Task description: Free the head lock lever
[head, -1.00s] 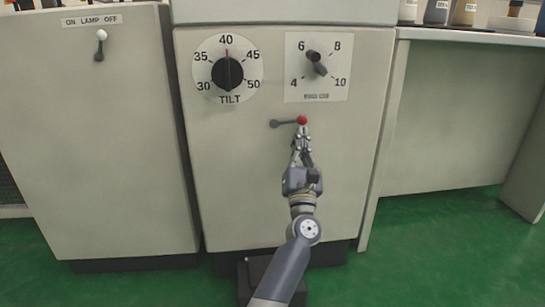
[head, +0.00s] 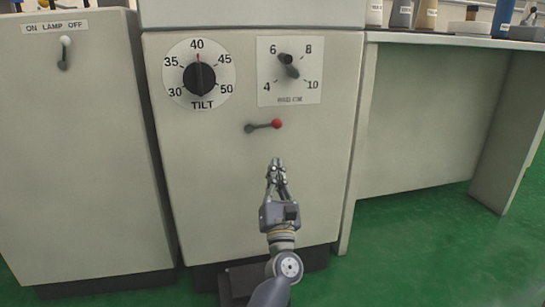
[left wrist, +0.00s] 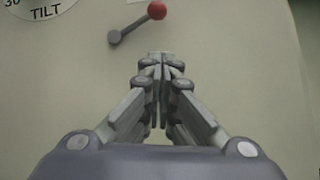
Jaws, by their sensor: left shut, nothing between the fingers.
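The lock lever (head: 262,126) is a short grey arm with a red ball knob on the cabinet front, below the two dials. It lies nearly level, with the pivot at its left and the red ball at its right, slightly higher. It also shows at the top of the left wrist view (left wrist: 135,25). My left gripper (head: 276,163) is shut and empty. Its fingertips point up at the panel below the red ball, apart from the lever. In the left wrist view the shut fingers (left wrist: 160,58) sit below the ball with a gap. My right gripper is out of view.
Above the lever are the TILT dial (head: 199,79), its pointer near 40, and a second dial (head: 289,66) marked 4 to 10. A lamp switch (head: 65,50) is on the left cabinet. A counter (head: 450,40) with bottles stands at right. The panel around the lever is clear.

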